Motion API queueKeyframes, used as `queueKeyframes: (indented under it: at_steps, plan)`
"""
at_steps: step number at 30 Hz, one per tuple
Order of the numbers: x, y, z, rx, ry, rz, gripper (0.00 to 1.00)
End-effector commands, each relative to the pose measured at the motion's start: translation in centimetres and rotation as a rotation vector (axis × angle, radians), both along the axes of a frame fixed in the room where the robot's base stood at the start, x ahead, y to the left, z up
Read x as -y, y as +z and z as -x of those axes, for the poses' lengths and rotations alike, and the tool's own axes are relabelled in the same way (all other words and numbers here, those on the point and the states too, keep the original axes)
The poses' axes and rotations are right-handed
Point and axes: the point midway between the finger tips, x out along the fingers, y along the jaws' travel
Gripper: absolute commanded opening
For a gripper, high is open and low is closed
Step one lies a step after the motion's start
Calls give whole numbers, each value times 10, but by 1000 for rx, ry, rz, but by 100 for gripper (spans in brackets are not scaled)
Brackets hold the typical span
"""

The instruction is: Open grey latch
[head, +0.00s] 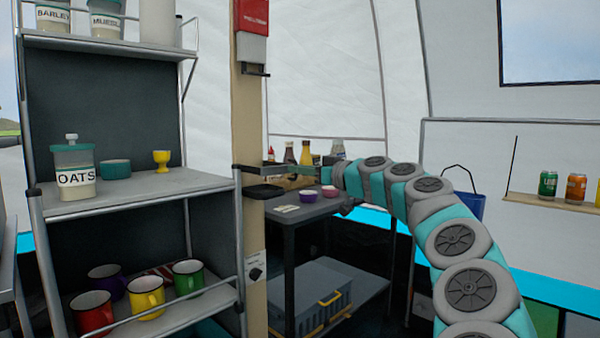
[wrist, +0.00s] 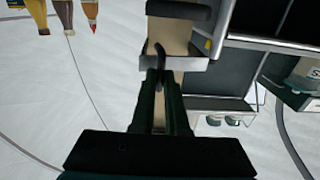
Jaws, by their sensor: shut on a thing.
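A wooden post (head: 249,120) stands in the middle of the head view. A flat grey fitting, apparently the grey latch (head: 250,168), sits across it, with a black piece below. In the wrist view, which is upside down, the grey latch (wrist: 190,63) shows as a grey band across the post. A thin dark curved piece stands out from it towards me. My gripper (wrist: 161,78) has its dark fingers close together around this piece at the post. The exact contact is dark and partly hidden by the fingers. In the head view my arm reaches the post from the right.
A metal shelf unit (head: 150,190) with an oats jar (head: 75,178) and several mugs stands left of the post. Behind the post are a dark table (head: 310,212) with bottles and bowls, and a grey box (head: 305,290) below. A red case (head: 252,17) hangs higher on the post.

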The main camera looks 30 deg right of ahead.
Motion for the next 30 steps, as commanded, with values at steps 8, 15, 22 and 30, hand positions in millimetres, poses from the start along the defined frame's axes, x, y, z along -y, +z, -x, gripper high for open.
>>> queueKeyframes:
  at_steps: [8, 15, 22, 30]
  plan:
    - [-6, -3, 13, 1, -124, 4, 0]
    - [-13, 0, 25, 1, -272, 6, 0]
    - [-22, 2, 34, -4, -407, 7, 0]
    - [-30, 3, 42, -2, -531, 7, 0]
